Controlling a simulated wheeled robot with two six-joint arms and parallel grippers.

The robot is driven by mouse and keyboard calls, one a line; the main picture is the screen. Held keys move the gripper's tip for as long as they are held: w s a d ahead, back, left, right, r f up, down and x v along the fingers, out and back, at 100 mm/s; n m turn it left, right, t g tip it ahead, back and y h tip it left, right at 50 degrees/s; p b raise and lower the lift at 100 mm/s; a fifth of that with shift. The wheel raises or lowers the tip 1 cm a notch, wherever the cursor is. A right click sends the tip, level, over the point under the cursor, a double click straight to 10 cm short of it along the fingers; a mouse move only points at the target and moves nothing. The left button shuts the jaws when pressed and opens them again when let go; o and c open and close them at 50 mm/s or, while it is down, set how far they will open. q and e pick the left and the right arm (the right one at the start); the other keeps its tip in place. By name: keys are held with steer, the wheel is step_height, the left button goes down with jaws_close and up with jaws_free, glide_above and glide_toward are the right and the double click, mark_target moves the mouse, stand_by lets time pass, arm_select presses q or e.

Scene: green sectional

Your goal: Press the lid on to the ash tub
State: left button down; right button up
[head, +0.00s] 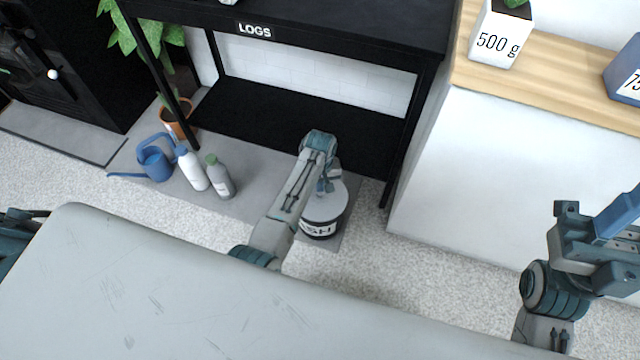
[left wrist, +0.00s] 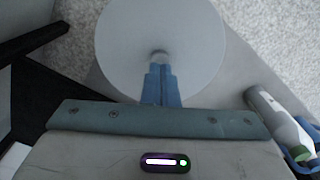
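The ash tub (head: 322,230), with a black band lettered in white, stands on the grey floor slab below the black table. Its round pale grey lid (head: 325,207) lies on top; I cannot tell whether it is fully seated. In the left wrist view the lid (left wrist: 125,45) fills the upper middle, with a small knob (left wrist: 159,57) at its centre. My left gripper (left wrist: 161,75) has its blue fingers together, tips at the knob; contact is unclear. In the head view my left arm partly hides lid and tub. My right gripper (head: 615,220) is at the far right, away from the tub.
A black table (head: 330,32) marked LOGS stands behind the tub, its leg close by. A white cabinet (head: 480,170) is to the right. Left of the tub are a grey bottle (head: 221,180), a white bottle (head: 193,170) and a blue watering can (head: 155,163).

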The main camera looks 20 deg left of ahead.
arm_select(q)
steer(key=shift+f, duration=0.55)
steer(key=shift+r, duration=0.1)
stand_by(0.8)
steer(key=shift+r+p, duration=1.45)
steer(key=shift+p, duration=0.1)
